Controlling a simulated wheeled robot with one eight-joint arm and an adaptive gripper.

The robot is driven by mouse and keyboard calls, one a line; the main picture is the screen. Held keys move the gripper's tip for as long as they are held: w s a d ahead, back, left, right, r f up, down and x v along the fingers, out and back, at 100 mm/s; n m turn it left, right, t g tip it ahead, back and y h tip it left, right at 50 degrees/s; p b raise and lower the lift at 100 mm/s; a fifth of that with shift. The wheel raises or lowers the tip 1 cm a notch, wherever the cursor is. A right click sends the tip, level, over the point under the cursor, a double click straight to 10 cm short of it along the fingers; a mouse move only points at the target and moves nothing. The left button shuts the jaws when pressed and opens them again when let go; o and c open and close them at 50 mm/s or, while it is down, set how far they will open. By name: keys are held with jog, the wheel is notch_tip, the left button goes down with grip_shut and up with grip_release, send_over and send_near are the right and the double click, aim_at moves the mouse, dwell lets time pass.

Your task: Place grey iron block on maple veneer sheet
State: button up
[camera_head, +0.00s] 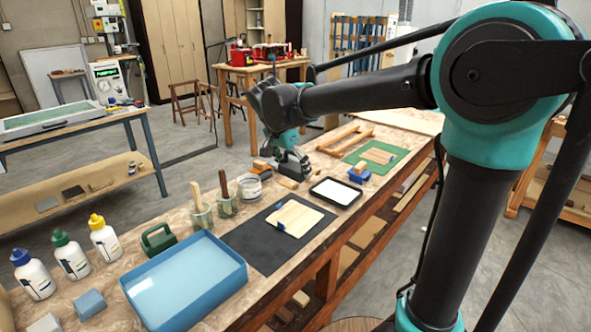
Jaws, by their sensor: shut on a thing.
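My gripper (290,163) is at the far-middle part of the bench, low over the top, behind the black-rimmed tray. It is shut on a dark grey piece, seemingly the grey iron block, mostly merged with the dark fingers. Whether the piece touches the bench is unclear. The pale maple veneer sheet (298,216) lies flat on a black mat (252,246), nearer than my gripper, with a small blue patch at its left edge.
A blue tray (236,283), green-lidded item (158,239), glue bottles (103,238) and brush jars (201,214) stand left of the mat. A green mat (392,150) lies beyond. Grey-blue blocks (90,303) lie front left.

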aim_at(296, 216)
notch_tip(296, 216, down, 16)
jog(key=shift+f, duration=0.1)
dwell(0.5)
jog(key=shift+f, duration=0.1)
jog(key=o, duration=1.9)
jog(key=shift+c, duration=0.2)
jog(key=v, duration=1.2)
jog(key=s+d+f+n+y, duration=0.1)
jog(key=s+d+f+n, duration=0.15)
jog(key=d, duration=0.45)
jog(key=s+d+f+n, duration=0.1)
jog(key=d+f, duration=0.2)
jog(key=d, duration=0.5)
jog(key=s+d+f+n+y, duration=0.1)
jog(key=s+d+f+n, duration=0.3)
jog(key=s+d+f, duration=0.5)
jog(key=s+d, duration=0.2)
jog(key=d, duration=0.1)
jog(key=shift+s+t+y, duration=0.4)
